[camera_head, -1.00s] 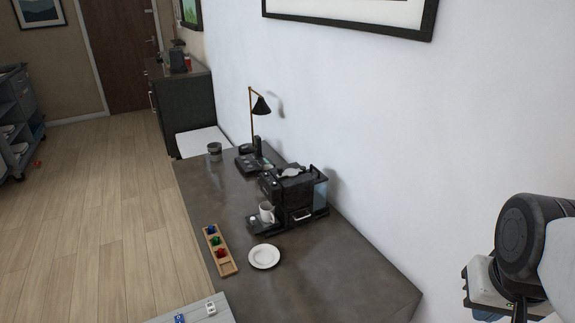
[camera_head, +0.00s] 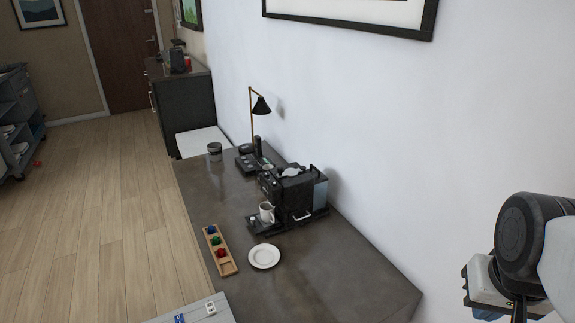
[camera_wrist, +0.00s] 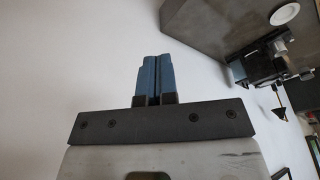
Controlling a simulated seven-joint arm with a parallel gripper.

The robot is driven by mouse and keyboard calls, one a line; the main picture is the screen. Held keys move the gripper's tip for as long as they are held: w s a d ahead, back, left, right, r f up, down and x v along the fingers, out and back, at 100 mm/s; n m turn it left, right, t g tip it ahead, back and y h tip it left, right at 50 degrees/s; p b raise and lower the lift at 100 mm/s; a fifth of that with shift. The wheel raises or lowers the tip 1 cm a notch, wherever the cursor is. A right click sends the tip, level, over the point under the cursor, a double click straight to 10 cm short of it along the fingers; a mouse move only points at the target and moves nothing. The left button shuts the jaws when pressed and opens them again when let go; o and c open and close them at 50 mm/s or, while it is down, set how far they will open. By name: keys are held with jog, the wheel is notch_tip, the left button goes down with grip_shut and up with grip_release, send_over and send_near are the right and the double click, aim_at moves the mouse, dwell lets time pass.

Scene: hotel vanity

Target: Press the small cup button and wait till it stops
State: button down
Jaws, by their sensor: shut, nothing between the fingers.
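The black coffee machine (camera_head: 292,194) stands on the dark vanity top against the wall. A white cup (camera_head: 266,212) sits on its drip tray, under the spout. The small cup button is too small to make out. In the wrist view the machine (camera_wrist: 262,60) is at the upper right, well apart from my fingers. My gripper (camera_wrist: 154,62) shows in the wrist view with its blue fingers together and nothing between them, in front of the bare wall. In the head view my arm is at the right edge, away from the machine, and the fingertips are out of frame.
A white saucer (camera_head: 264,256) lies in front of the machine. A wooden tray (camera_head: 227,268) with several coloured capsules is left of it. A black desk lamp (camera_head: 261,106), a phone and a grey canister (camera_head: 214,151) stand behind. The vanity top's near right (camera_head: 365,285) is clear.

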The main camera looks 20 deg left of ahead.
jog(key=w+a+r+n+t+h, duration=0.1)
jog(key=w+a+r, duration=0.15)
jog(key=w, duration=0.65)
jog(key=w+a+r+n+h, duration=0.1)
jog(key=w+a+r, duration=0.15)
jog(key=w, duration=0.65)
jog(key=w+a+n+t, duration=0.2)
jog(key=w+a, duration=1.1)
jog(key=w, duration=0.4)
jog(key=n+t+y, duration=0.2)
jog(key=n+t, duration=0.2)
jog(key=n, duration=0.1)
send_over(265, 174)
notch_tip(265, 174, down, 13)
jog(key=shift+a+r, duration=0.1)
jog(key=shift+r, duration=0.05)
jog(key=shift+f, duration=4.4)
jog(key=shift+f, duration=0.45)
